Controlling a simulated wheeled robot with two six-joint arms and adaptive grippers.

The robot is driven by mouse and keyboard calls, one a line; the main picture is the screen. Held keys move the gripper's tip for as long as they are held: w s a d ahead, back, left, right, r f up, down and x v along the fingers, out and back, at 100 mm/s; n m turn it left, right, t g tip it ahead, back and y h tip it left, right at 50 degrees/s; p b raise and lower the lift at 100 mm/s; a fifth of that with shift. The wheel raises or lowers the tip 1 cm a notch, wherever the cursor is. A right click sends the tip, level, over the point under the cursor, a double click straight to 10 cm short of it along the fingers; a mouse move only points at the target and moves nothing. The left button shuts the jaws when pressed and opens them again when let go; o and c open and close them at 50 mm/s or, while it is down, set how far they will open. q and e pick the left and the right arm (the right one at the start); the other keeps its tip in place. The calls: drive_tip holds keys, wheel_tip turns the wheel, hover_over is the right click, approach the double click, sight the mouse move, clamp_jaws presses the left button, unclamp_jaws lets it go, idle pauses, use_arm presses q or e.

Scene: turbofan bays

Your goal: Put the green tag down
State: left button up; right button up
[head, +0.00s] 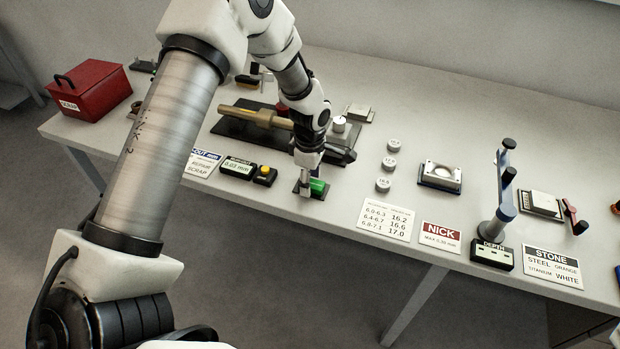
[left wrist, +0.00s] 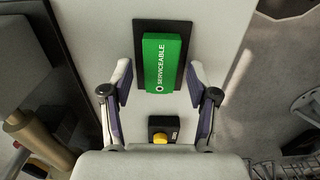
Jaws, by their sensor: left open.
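The green tag (head: 317,187), marked SERVICEABLE, lies on a dark rectangular pad (head: 299,190) near the front edge of the table. In the left wrist view the green tag (left wrist: 165,64) rests on the dark pad (left wrist: 191,32), with the pad's border showing around it. My left gripper (head: 308,178) is right at the tag in the head view. In the left wrist view my left gripper (left wrist: 160,80) is open, one finger on each side of the tag's lower end, with gaps between. My right gripper is in neither view.
A small black box with a yellow button (head: 265,175) and a 0.03 mm readout (head: 238,168) stand left of the pad. A dark fixture with a brass-coloured shaft (head: 255,115) lies behind. Small round weights (head: 389,163) and a number card (head: 386,219) are to the right.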

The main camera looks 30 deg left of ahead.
use_arm(q)
wheel_tip(320, 180, up, 12)
drive_tip(key=b, duration=0.2)
drive_tip(key=shift+r, duration=0.15)
idle(0.4)
